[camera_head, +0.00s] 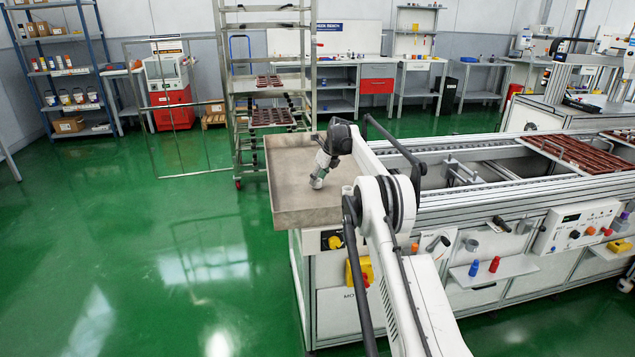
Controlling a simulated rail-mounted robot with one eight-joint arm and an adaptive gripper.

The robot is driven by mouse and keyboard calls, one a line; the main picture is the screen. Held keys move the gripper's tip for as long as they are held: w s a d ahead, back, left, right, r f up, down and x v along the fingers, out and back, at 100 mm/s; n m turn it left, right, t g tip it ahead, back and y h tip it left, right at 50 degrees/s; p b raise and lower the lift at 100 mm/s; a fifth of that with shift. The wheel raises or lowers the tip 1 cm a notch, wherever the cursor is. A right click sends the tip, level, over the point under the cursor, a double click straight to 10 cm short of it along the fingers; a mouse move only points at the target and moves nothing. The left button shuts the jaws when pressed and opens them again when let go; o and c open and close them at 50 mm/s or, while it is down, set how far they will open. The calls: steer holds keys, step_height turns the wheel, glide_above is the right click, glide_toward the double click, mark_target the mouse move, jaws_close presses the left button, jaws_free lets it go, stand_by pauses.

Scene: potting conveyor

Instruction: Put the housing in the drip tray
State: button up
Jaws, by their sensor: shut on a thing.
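The drip tray (291,217) is a shallow grey-brown metal tray with a raised rim, at the near left end of the conveyor. My gripper (317,183) points down over the right part of the tray. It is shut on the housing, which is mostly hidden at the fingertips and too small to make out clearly. I cannot tell whether the housing touches the tray floor. The left and back parts of the tray floor look empty.
The conveyor (470,199) runs right from the tray, with dark red-brown racks (578,153) on it. A wire rack trolley (238,110) stands close behind the tray. Green floor is clear at left.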

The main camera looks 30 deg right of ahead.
steer(key=shift+f, duration=0.15)
steer(key=o, duration=0.9)
steer(key=shift+o, duration=0.2)
